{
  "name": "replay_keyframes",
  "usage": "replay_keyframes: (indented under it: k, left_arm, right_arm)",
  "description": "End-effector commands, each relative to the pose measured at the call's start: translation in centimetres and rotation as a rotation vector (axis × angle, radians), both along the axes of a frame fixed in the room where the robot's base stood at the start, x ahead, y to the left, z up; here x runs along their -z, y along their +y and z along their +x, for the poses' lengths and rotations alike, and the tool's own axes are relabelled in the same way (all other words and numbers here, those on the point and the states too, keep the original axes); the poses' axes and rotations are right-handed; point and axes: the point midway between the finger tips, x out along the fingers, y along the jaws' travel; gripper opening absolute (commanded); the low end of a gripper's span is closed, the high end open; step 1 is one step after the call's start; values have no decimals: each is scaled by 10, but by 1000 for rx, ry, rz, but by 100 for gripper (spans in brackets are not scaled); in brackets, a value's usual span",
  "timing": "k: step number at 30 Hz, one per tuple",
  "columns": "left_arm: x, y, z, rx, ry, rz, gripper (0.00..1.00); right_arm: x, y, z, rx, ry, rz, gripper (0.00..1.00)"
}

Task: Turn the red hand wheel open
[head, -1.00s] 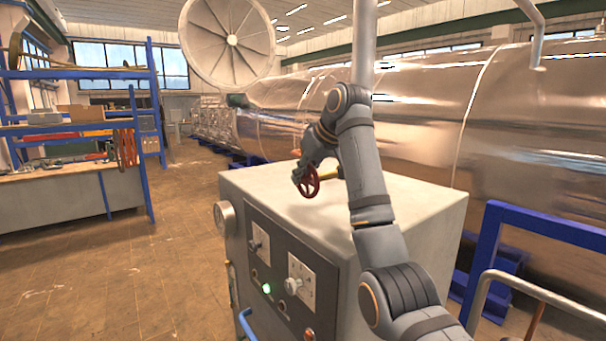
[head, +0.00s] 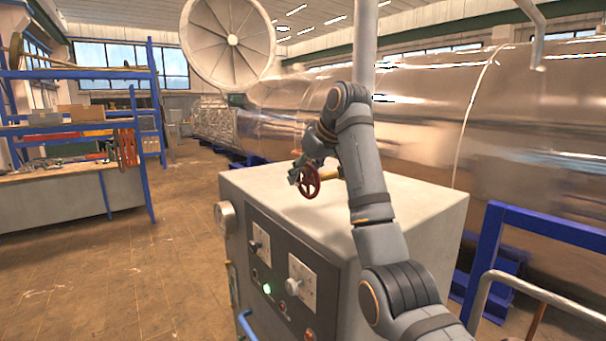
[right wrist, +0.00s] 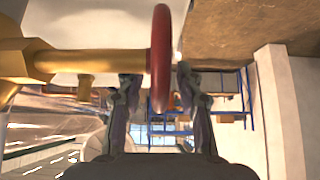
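The red hand wheel (head: 310,182) stands upright on a brass valve stem (head: 330,175) above the cabinet top. My right gripper (head: 295,175) is at the wheel's left side in the head view, partly hidden behind its rim. In the right wrist view the wheel (right wrist: 160,60) shows edge-on, with its rim between the two fingers of my right gripper (right wrist: 160,85). The fingers are apart, with small gaps showing beside the rim. The brass stem also shows in the right wrist view (right wrist: 95,62), running left from the wheel. My left gripper is not in view.
The pale cabinet (head: 420,205) has a front panel with knobs and a green light (head: 267,289). A large shiny metal vessel (head: 420,110) lies behind it. A blue rail (head: 555,232) is at the right. Open floor (head: 130,260) is at the left.

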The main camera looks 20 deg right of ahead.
Motion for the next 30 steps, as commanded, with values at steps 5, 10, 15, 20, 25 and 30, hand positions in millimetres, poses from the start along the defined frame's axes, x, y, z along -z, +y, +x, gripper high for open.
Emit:
replay_keyframes:
  k: [5, 10, 15, 20, 25, 30]
  left_arm:
    - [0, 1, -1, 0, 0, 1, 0]
    - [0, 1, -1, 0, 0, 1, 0]
    - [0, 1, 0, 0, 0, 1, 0]
    - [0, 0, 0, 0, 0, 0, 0]
    - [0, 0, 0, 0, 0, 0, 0]
    - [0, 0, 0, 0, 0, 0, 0]
  right_arm:
    - [0, 0, 0, -1, 2, 0, 36]
    - [-22, 0, 0, 0, -1, 0, 36]
    - [-62, 0, 0, 0, 0, 0, 36]
    - [-86, 0, 0, 0, 1, 0, 36]
    - [-97, 0, 0, 0, 1, 0, 36]
    - [-100, 0, 0, 0, 1, 0, 36]
